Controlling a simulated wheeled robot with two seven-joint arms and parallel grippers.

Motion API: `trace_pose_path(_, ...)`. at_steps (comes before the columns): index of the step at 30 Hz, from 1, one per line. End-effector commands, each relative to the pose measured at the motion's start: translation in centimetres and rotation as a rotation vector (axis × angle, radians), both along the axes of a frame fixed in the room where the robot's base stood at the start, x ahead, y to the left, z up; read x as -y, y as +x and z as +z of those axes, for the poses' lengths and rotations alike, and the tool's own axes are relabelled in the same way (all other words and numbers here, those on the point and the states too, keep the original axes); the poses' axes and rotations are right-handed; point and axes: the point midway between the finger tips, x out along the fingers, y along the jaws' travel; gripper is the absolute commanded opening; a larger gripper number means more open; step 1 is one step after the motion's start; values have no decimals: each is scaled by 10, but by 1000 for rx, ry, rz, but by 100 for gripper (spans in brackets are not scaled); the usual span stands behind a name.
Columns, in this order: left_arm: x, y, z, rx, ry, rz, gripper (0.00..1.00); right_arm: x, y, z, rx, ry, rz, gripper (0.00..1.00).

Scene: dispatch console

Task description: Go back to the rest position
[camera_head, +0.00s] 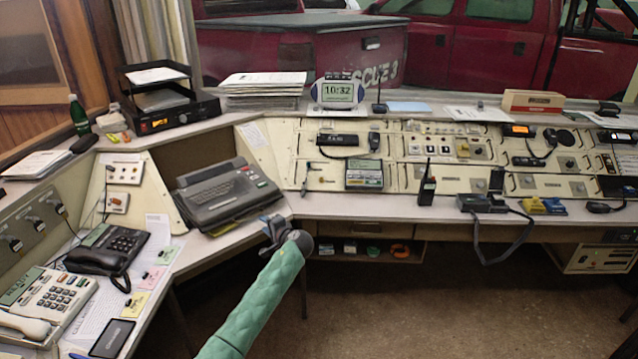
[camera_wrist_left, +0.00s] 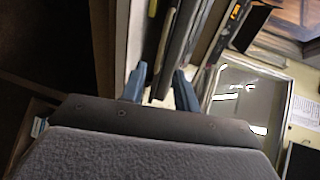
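My left gripper (camera_head: 272,230) is at the end of a mint-green sleeved arm, in front of the desk's inner corner. In the head view it is small and partly hidden by its wrist. In the left wrist view its two blue fingers (camera_wrist_left: 160,84) stand apart, and I see nothing held between them. Dark strips show beyond the fingers. The grey typewriter-like machine (camera_head: 222,193) sits on the desk just behind and left of the gripper in the head view. My right gripper is in neither view.
The desk edge (camera_head: 410,214) runs right from the corner. A black phone (camera_head: 107,250) and a cream phone (camera_head: 45,302) sit at left. A handheld radio (camera_head: 427,187) stands by the console. The floor (camera_head: 450,300) at right is clear.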

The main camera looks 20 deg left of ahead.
Motion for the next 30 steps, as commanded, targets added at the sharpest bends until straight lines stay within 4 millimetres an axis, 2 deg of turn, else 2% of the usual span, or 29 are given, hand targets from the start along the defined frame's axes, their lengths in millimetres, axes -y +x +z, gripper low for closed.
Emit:
trace_pose_path(5,-1,-1,0,20,-15,13,31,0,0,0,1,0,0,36)
trace_pose_path(9,2,-7,-8,47,-118,55,31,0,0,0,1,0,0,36)
trace_pose_path(14,22,-13,9,107,-284,65,31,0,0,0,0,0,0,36)
trace_pose_path(22,78,-31,54,193,-576,29,31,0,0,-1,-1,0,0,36)
trace_pose_path(26,113,-57,55,193,-717,0,31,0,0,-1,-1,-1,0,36)
trace_pose_path(30,149,-95,45,165,-858,-28,31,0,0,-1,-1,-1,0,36)
